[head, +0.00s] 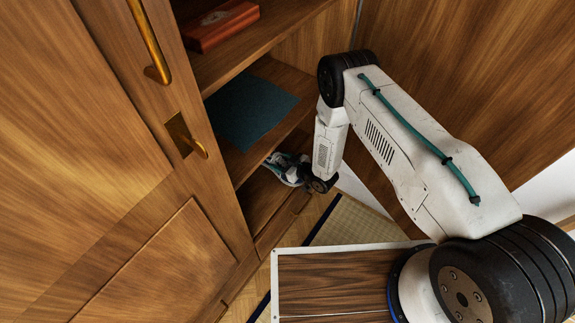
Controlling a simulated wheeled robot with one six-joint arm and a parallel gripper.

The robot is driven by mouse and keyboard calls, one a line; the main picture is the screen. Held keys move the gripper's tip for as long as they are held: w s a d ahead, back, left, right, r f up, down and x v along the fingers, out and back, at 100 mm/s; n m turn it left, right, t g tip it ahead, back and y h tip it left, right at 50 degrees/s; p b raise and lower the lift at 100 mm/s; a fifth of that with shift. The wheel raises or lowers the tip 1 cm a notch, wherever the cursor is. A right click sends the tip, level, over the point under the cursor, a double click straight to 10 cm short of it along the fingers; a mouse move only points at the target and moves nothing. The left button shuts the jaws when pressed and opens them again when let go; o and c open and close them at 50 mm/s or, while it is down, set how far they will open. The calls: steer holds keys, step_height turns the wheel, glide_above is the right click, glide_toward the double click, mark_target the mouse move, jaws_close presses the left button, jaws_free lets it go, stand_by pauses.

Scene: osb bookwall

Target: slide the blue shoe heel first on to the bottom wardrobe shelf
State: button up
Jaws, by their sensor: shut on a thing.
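The blue shoe (283,170), with blue, white and dark parts, is at the mouth of the lowest wardrobe compartment. My gripper (304,176) is at the shoe's right side and shut on it. The fingers are small and partly hidden by my wrist. The bottom wardrobe shelf (261,203) shows as a bare wooden board under and left of the shoe. I cannot tell whether the shoe touches the board or which end is the heel.
A dark teal cloth or mat (248,108) lies on the shelf above. A red box (221,25) sits on a higher shelf. The wardrobe door (90,130) with brass handles fills the left. A wooden wall is at right. Tatami floor (350,224) shows in front.

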mark_target(271, 158)
steer(key=shift+w+a, duration=0.55)
steer(key=shift+a, duration=0.2)
steer(key=shift+x, duration=2)
steer(key=shift+s+f, duration=0.1)
steer(key=o, duration=1.3)
steer(key=shift+c, duration=0.2)
steer(key=shift+s, duration=0.1)
steer(key=v, duration=0.7)
steer(key=shift+s+d, duration=0.2)
steer(key=shift+d, duration=0.15)
